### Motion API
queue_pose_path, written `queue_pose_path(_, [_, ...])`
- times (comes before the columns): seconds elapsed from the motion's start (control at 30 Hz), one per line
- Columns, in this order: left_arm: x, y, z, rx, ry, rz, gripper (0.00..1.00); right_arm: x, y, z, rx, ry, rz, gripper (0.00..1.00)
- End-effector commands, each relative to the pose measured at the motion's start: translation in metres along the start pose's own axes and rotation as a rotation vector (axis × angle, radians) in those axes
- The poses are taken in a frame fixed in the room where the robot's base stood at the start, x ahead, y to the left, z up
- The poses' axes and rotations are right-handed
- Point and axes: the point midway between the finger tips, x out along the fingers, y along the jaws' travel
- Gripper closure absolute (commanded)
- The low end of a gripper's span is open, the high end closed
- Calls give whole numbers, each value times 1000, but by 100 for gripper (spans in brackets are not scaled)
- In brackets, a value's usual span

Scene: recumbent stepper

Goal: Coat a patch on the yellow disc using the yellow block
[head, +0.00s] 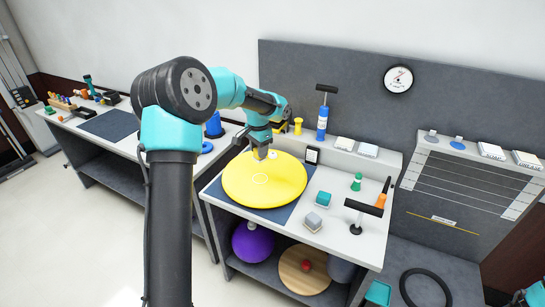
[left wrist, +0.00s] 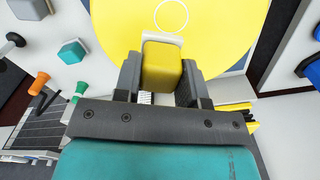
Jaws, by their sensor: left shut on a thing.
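The yellow disc (head: 250,194) lies flat on a dark mat on the workbench and fills the top of the left wrist view (left wrist: 120,28). A thin pale circle (head: 260,179) is outlined on it and also shows in the left wrist view (left wrist: 171,31). My left gripper (head: 262,152) is over the disc's far part. Its fingers are shut on the yellow block (left wrist: 162,68), beside the circle. A white strip (left wrist: 163,38) shows along the block's circle-side edge. I cannot tell whether the block touches the disc. My right gripper is not in view.
A teal block (head: 323,199), a grey block (head: 312,222), a green knob (head: 357,182) and a black T-handle (head: 362,210) stand right of the disc. A blue pump (head: 322,122) stands behind. A purple ball (head: 253,243) is on the shelf below.

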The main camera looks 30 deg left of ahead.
Motion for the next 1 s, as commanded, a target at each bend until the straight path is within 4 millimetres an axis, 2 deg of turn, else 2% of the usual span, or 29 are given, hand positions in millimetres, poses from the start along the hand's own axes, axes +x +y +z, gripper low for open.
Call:
queue_pose_path(0.47, [5,0,0,0,0,0,81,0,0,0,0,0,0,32])
queue_pose_path(1.0, [48,0,0,0,1,-1,81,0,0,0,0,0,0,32])
